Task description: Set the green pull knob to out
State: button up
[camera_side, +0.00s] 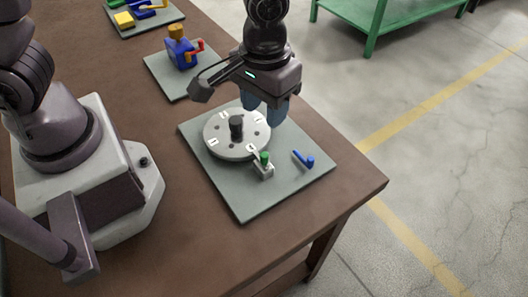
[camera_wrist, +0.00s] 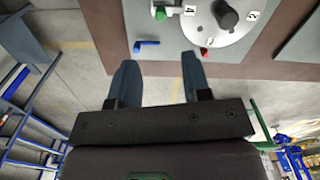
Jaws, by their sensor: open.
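The green pull knob (camera_side: 264,157) sits on a small light block at the front of the grey plate, beside a round dial. My gripper (camera_side: 265,112) hangs above the far right side of the plate, beyond the dial. It is apart from the green knob. In the wrist view the two blue fingers of my gripper (camera_wrist: 158,72) are spread with nothing between them.
The round dial (camera_side: 220,140) with a black centre knob (camera_side: 236,127) stands left of the green knob. A blue lever (camera_side: 304,159) lies to its right. Another plate with a blue and yellow jack (camera_side: 181,50) stands behind. The table's right edge is close.

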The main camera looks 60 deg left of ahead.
aim_at(264, 155)
notch_tip(264, 155, down, 13)
dwell(0.5)
jog(key=shift+c, duration=0.4)
grip_shut()
